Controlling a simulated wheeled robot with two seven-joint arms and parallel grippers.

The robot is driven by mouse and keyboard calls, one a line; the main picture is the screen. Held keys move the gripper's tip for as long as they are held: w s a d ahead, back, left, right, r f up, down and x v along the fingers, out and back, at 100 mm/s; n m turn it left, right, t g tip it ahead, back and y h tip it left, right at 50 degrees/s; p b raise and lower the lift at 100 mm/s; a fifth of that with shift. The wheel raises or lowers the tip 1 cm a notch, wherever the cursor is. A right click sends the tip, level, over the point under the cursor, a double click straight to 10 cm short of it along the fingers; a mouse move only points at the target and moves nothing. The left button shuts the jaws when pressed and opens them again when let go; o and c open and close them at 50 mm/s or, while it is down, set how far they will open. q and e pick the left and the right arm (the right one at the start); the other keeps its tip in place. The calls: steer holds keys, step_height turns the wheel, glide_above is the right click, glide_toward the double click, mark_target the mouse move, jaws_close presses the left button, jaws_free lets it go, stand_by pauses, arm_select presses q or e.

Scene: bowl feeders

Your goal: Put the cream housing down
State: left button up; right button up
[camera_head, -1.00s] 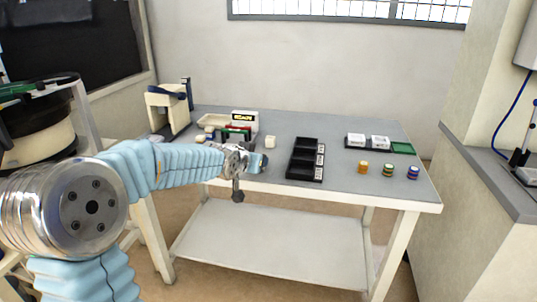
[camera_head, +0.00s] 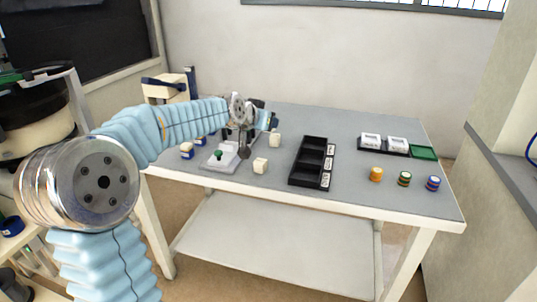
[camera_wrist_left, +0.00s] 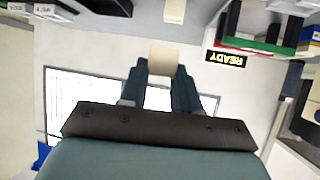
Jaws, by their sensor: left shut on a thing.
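My left gripper (camera_head: 270,120) is over the back part of the table, left of the black tray. In the left wrist view the gripper (camera_wrist_left: 163,72) is shut on a cream housing (camera_wrist_left: 163,57), held between its two dark fingers. In the head view I cannot make out the held housing behind the gripper. Another cream housing (camera_head: 275,139) stands on the table just below the gripper, and one more cream housing (camera_head: 260,166) stands nearer the front edge. A cream block (camera_wrist_left: 174,10) also shows at the top of the wrist view. My right gripper is not in view.
A black compartment tray (camera_head: 297,175) stands to the right. A grey fixture with a green knob (camera_head: 219,155) lies to the left. A READY sign (camera_wrist_left: 228,58) shows in the wrist view.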

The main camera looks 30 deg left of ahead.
arm_select(q)
step_height(320, 180, down, 9)
steer(key=b, duration=0.3)
steer(key=shift+r, duration=0.2)
steer(key=o, duration=1)
steer(key=shift+o, duration=0.2)
steer(key=shift+s, duration=0.1)
